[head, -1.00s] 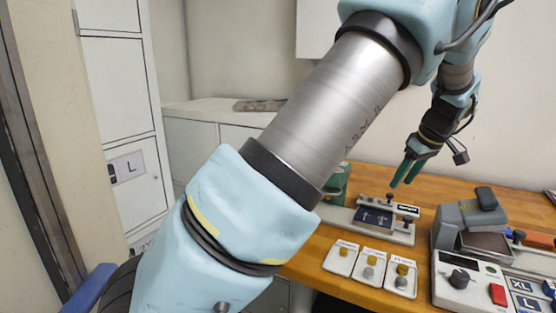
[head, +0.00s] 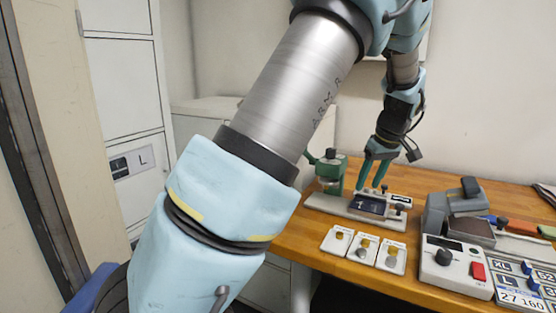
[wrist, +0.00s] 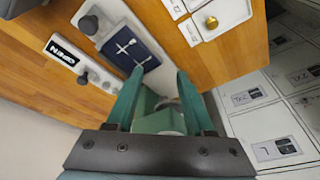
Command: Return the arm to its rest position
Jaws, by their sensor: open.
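My arm crosses the head view from the lower left to the top, then bends down on the right to my gripper (head: 368,187). My gripper points down over the wooden bench (head: 310,244), near a grey fixture with a dark blue plate (head: 367,206). In the wrist view my gripper (wrist: 160,75) shows two green fingers spread apart, with nothing held between them. The blue plate (wrist: 130,47) shows beyond the fingertips there. I cannot tell the exact height of the fingertips above the fixture.
A green press (head: 330,170) stands left of my gripper. Three white cards with knobs (head: 363,248) lie in front. A grey device (head: 455,270) with a red button stands to the right. White cabinets (head: 125,120) are on the left.

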